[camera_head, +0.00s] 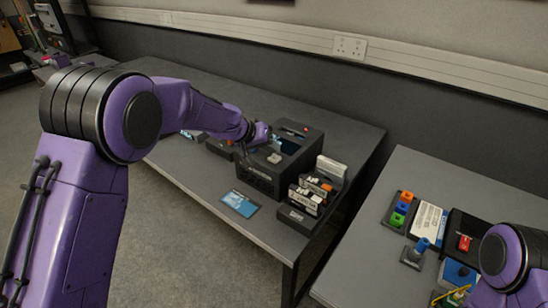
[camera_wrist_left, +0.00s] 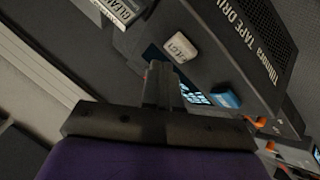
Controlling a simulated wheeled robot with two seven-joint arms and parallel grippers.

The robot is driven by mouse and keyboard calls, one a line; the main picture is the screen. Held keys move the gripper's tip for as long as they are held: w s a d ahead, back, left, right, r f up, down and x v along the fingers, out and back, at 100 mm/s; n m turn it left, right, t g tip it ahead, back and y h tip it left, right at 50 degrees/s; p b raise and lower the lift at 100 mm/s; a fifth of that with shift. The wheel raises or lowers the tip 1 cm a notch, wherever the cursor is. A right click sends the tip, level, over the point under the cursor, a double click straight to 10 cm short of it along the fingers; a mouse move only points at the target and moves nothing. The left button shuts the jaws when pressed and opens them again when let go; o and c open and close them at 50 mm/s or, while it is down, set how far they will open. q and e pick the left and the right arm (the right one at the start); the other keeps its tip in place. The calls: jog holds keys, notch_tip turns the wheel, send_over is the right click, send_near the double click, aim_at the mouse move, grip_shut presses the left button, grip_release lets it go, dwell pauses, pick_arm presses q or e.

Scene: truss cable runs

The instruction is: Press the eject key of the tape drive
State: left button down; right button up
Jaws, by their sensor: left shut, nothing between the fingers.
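The tape drive (camera_head: 256,178) is a black box on the left table, lettered "TAPE DRIVE" in the left wrist view (camera_wrist_left: 246,32). Its eject key (camera_wrist_left: 181,47) is white and marked EJECT; it also shows in the head view (camera_head: 274,158). A blue key (camera_wrist_left: 224,98) and a lit screen (camera_wrist_left: 194,97) are on the same face. My left gripper (camera_head: 270,143) is shut and empty, over the drive's top. In the left wrist view its fingertips (camera_wrist_left: 160,70) lie close beside the eject key; I cannot tell whether they touch. My right gripper is out of view.
A rack of cartridges (camera_head: 315,192) stands right of the drive. A blue card (camera_head: 240,203) lies in front of it. A second table (camera_head: 372,240) at the right, past a gap, holds coloured blocks (camera_head: 402,206) and a black box with a red switch (camera_head: 464,243).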

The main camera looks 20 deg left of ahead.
aim_at(271, 158)
pick_arm(q)
jog(key=shift+f+b, duration=0.4)
jog(key=shift+f, duration=0.05)
jog(key=shift+f+b, duration=0.45)
jog(key=shift+f, duration=0.1)
dwell(0.5)
jog(key=shift+r, duration=0.15)
jog(key=shift+r+p, duration=0.8)
jog(key=shift+r, duration=0.05)
notch_tip(271, 158, up, 5)
jog(key=p, duration=0.4)
dwell(0.5)
